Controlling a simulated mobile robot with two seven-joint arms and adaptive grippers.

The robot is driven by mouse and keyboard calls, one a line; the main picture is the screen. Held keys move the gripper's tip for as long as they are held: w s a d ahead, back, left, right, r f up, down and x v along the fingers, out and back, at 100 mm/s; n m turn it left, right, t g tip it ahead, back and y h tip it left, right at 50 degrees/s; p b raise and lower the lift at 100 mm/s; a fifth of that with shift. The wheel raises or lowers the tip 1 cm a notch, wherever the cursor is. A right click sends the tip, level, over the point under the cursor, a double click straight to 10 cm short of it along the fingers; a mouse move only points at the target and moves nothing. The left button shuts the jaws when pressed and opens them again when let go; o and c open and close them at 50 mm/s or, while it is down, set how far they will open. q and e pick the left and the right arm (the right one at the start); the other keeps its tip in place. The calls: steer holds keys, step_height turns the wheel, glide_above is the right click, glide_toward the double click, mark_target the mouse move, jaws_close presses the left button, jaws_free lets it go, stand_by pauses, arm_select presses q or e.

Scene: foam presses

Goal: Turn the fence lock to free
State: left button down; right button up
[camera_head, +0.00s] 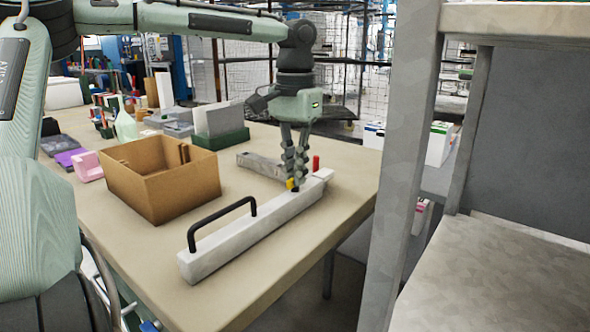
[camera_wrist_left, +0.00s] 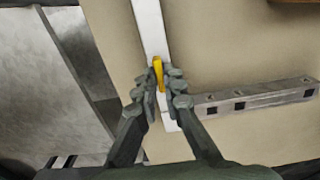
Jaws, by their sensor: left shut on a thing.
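The fence (camera_head: 235,241) is a long pale bar with a black handle (camera_head: 221,216), lying across the table's front right part. Its lock is a small yellow lever (camera_head: 291,184) near the far end, beside a red peg (camera_head: 316,163). In the left wrist view the yellow lever (camera_wrist_left: 158,72) stands between the fingertips. My left gripper (camera_head: 294,184) points down over that end of the fence, its fingers shut on the lever; it also shows in the left wrist view (camera_wrist_left: 162,88). The fingers partly hide the lever, so its exact setting is unclear. My right gripper is not in view.
A grey metal bar (camera_head: 262,166) lies on the table (camera_head: 300,262) by the fence; it also shows in the left wrist view (camera_wrist_left: 255,98). An open cardboard box (camera_head: 160,180) stands to the left. A grey shelf post (camera_head: 405,150) rises at the right.

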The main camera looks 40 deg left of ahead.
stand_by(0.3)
arm_select(q)
steer(key=c, duration=1.6)
jaws_free()
steer(key=shift+c, duration=0.2)
step_height(320, 180, up, 12)
